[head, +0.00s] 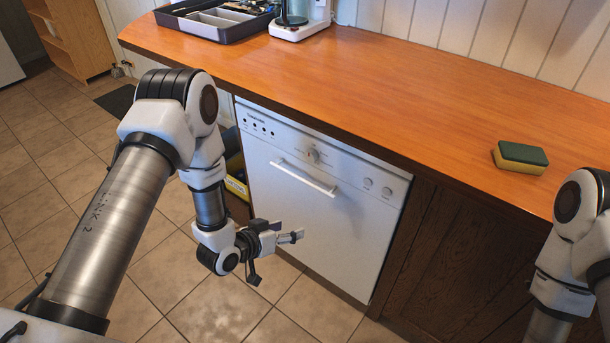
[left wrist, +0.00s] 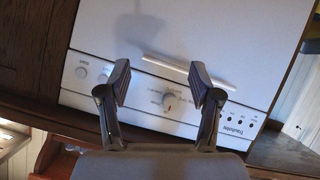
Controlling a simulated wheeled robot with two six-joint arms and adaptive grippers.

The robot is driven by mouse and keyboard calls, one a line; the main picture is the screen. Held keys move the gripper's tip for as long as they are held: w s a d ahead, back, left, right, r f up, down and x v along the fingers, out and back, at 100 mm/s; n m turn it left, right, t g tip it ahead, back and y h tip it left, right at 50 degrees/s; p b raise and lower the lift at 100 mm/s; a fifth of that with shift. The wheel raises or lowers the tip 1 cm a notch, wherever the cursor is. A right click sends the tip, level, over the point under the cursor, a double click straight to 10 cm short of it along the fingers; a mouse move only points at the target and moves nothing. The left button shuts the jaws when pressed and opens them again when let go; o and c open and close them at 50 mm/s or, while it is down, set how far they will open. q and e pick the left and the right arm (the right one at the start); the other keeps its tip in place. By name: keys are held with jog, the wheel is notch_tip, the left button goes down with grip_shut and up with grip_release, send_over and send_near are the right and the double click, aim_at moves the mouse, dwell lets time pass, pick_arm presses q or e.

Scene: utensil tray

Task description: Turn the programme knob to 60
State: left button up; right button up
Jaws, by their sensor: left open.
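The programme knob (head: 313,156) is a small round white dial at the middle of the white dishwasher's (head: 330,225) top panel. In the left wrist view the knob (left wrist: 170,101) sits between the two open fingers, with a small red mark on its face. The numbers around it are too small to read. My left gripper (head: 290,232) is open and empty, in front of the dishwasher door and lower than the knob in the head view. It also shows in the left wrist view (left wrist: 161,84), apart from the knob. My right gripper is out of view.
A long door handle (head: 303,178) sticks out below the knob. Two round buttons (head: 377,187) are on the panel's right. The wooden counter (head: 400,100) overhangs above, with a sponge (head: 520,157) at right and a utensil tray (head: 215,20) at the back left.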

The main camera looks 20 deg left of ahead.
pick_arm(q)
jog(key=w+a+r+t+h+b, duration=0.1)
jog(key=w+t+h+b, duration=0.2)
jog(key=w, duration=0.4)
jog(key=m+t+b, duration=0.1)
jog(key=t+b, duration=0.2)
jog(key=b, duration=0.3)
send_near(309, 158)
jog(key=shift+y, duration=0.3)
jog(key=b+x, duration=0.1)
jog(key=x, duration=0.7)
jog(key=shift+d+r, duration=0.1)
jog(key=shift+d, duration=0.05)
jog(key=c, duration=1.1)
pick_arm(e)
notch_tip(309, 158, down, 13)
